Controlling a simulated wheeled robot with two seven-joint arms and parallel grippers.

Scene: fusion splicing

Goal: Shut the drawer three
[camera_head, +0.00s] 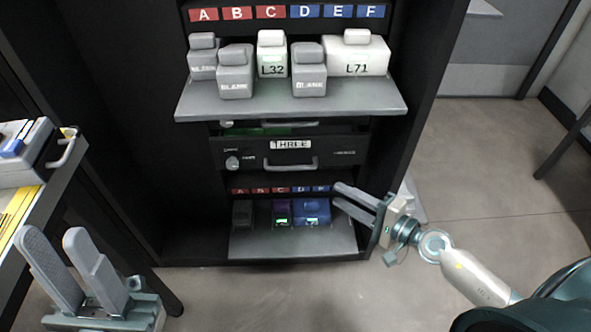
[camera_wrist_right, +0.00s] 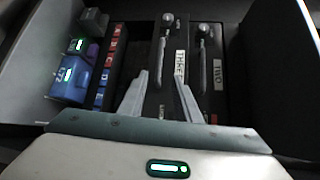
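Drawer three (camera_head: 325,157) has a black front with a THREE label, a silver handle and a round knob. It lies below the grey upper shelf; how far it stands out is hard to tell. Its label (camera_wrist_right: 180,68) and handle (camera_wrist_right: 161,62) also show in the right wrist view. My right gripper (camera_head: 338,195) is open and empty, below and to the right of the drawer front, apart from the handle in the head view. Its two fingers (camera_wrist_right: 160,98) point toward the drawer fronts. My left gripper (camera_head: 56,236) is open and empty at lower left, far from the cabinet.
The upper shelf (camera_head: 290,108) holds several grey and white modules. A lower shelf (camera_head: 290,243) holds dark, purple and blue modules (camera_head: 312,212) near my right gripper. Drawer two (camera_wrist_right: 218,90) is beside drawer three in the wrist view. A cart (camera_head: 60,170) stands at left.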

